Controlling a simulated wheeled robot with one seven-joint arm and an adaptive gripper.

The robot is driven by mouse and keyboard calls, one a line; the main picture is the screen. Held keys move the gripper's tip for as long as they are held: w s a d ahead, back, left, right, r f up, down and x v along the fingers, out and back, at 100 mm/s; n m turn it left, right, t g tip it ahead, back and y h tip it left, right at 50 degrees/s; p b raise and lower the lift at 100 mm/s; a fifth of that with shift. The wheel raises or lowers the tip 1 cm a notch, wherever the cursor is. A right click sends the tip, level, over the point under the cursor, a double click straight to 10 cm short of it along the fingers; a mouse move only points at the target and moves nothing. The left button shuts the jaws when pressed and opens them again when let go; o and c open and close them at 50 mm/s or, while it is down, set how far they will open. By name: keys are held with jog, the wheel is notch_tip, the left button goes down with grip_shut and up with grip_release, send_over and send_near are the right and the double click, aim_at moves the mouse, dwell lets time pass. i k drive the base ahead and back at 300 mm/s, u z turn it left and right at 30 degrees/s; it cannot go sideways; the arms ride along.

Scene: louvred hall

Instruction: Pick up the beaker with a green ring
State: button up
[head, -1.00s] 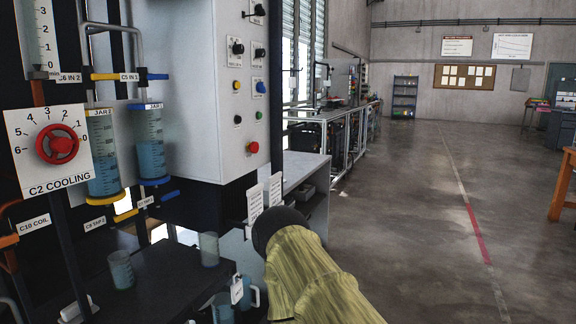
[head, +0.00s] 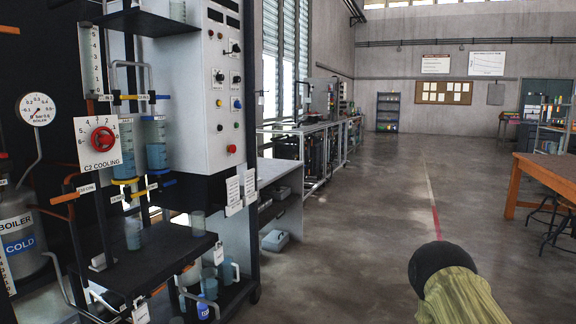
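No green ring can be made out on any vessel in the head view. A clear beaker (head: 133,233) with bluish content stands on the dark bench shelf at the left. A second clear beaker (head: 198,224) stands to its right, near the shelf's back. Several bluish vessels, among them a jug (head: 229,268), stand on the lower shelf and are partly hidden. My arm, in a yellow-green sleeve with a dark rounded end, shows at the lower right over the floor, well apart from the beakers. My gripper's fingers are not visible.
The dark shelf (head: 150,262) belongs to a tall rig with a red cooling knob (head: 103,139) and two hanging jars. A steel boiler (head: 22,240) stands far left. A wooden table (head: 545,168) and stools are at the right. The middle floor (head: 370,200) is clear.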

aim_at(132, 230)
jog(key=z, duration=0.65)
jog(key=i, duration=0.9)
jog(key=z, duration=0.35)
jog(key=i, duration=1.05)
jog(key=u, duration=1.25)
jog(key=i, duration=0.65)
jog(key=u, duration=3.75)
jog(key=k, duration=0.4)
